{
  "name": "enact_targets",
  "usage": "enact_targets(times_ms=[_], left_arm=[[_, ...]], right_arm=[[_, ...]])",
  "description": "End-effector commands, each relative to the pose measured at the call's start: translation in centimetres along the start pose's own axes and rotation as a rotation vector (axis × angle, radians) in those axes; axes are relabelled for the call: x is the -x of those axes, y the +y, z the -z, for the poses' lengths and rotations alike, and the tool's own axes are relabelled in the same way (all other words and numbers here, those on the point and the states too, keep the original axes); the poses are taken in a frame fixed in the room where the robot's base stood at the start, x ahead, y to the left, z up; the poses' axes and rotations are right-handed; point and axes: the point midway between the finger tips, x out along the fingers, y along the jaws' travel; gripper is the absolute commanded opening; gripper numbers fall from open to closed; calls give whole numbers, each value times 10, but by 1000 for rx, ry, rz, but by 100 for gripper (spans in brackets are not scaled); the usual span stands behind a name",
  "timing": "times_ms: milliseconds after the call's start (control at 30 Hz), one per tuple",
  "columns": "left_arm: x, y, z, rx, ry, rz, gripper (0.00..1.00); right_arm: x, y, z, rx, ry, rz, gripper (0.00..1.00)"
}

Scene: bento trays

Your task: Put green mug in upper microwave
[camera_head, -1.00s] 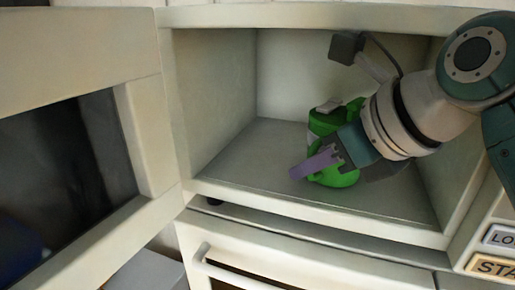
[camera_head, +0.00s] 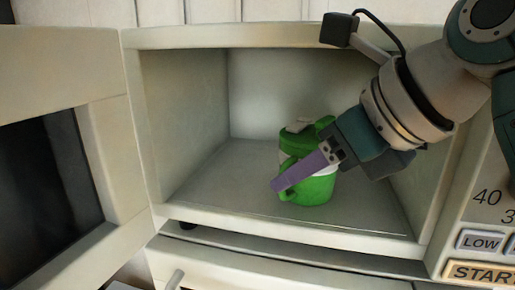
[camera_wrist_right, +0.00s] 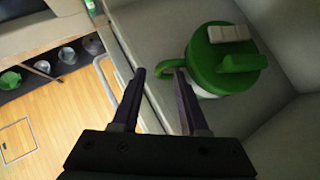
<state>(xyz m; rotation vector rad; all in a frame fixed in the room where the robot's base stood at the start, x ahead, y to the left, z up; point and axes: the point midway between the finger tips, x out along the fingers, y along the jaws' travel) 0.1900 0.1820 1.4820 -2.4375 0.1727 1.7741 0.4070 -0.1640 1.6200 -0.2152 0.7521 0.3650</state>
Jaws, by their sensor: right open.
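The green mug (camera_head: 318,188) stands upright inside the open microwave (camera_head: 185,232), on its floor near the front. It has a green top, a whitish band, and a small pale block on top. My right gripper (camera_head: 274,186) reaches in from the right, and its purple finger crosses in front of the mug. In the right wrist view the gripper (camera_wrist_right: 160,72) is open, and the green mug (camera_wrist_right: 225,75) is just beyond its fingertips. The mug's handle lies near the gap between the tips; contact cannot be told. My left gripper is not in view.
The microwave door (camera_head: 105,150) hangs open on the left. The button panel (camera_head: 480,240) is on the right. The cavity floor left of the mug is clear. In the right wrist view, bowls (camera_wrist_right: 68,55) sit on a dark shelf above a wooden floor (camera_wrist_right: 60,130).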

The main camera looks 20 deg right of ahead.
Motion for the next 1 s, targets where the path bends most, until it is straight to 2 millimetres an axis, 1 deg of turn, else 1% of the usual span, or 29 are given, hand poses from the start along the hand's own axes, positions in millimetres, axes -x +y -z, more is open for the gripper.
enact_targets(times_ms=[33,133,200,267,300,433,500,567,667,767,800,867,900,967,1000], left_arm=[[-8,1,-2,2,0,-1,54],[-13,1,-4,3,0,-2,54],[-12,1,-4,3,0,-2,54],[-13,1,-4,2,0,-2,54],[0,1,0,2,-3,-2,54],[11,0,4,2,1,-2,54],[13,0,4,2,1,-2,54],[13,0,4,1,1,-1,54],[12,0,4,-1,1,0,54],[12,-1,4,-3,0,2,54],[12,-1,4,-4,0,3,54],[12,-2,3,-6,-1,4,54],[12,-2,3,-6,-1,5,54],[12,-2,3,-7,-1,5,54],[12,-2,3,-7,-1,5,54]], right_arm=[[9,0,2,-1,-7,5,44],[31,0,1,-1,-9,5,44],[47,-1,-1,0,-9,5,44],[58,0,-1,-1,-8,5,44],[68,-1,-4,-2,0,2,44],[78,0,-2,-1,3,1,44],[80,0,0,10,5,2,44],[78,0,5,56,17,4,44],[72,3,23,249,63,7,44],[63,7,52,585,140,-8,44],[60,10,66,747,174,-25,44],[56,15,87,1000,222,-64,44],[54,19,101,1169,250,-97,44],[52,25,122,1423,283,-160,44],[51,30,136,1592,299,-209,44]])
